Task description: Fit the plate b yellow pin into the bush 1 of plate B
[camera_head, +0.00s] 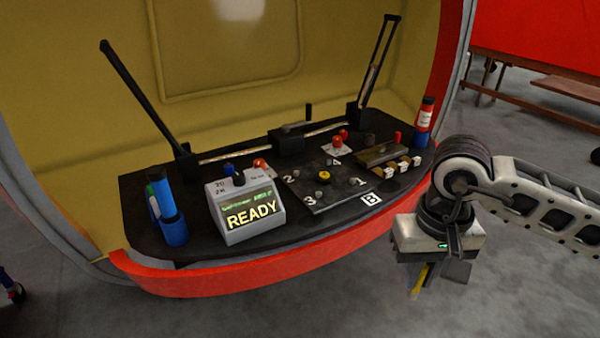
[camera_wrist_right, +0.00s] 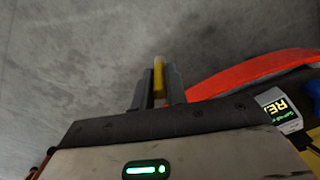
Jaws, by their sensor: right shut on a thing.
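My right gripper (camera_head: 436,274) hangs in front of the desk's right end, outside the red rim and over the grey floor. It is shut on a yellow pin (camera_head: 420,281), which points down and slightly tilted in the head view. The pin (camera_wrist_right: 159,77) also shows between the two dark fingers (camera_wrist_right: 157,88) in the right wrist view. Plate B (camera_head: 335,202) is a dark square plate on the desk, marked with a B label (camera_head: 371,199) and numbers 1, 2, 3 and 4 near its corners. A yellow round part sits at its middle (camera_head: 323,176). Bush 1 (camera_head: 353,182) is near the number 1. My left gripper is not in view.
A grey box reading READY (camera_head: 252,216) stands left of plate B. Blue cylinders (camera_head: 168,215) stand at the far left, and a red-and-blue bottle (camera_head: 424,121) at the right. Black levers (camera_head: 140,97) rise behind. The red rim (camera_head: 250,276) edges the desk.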

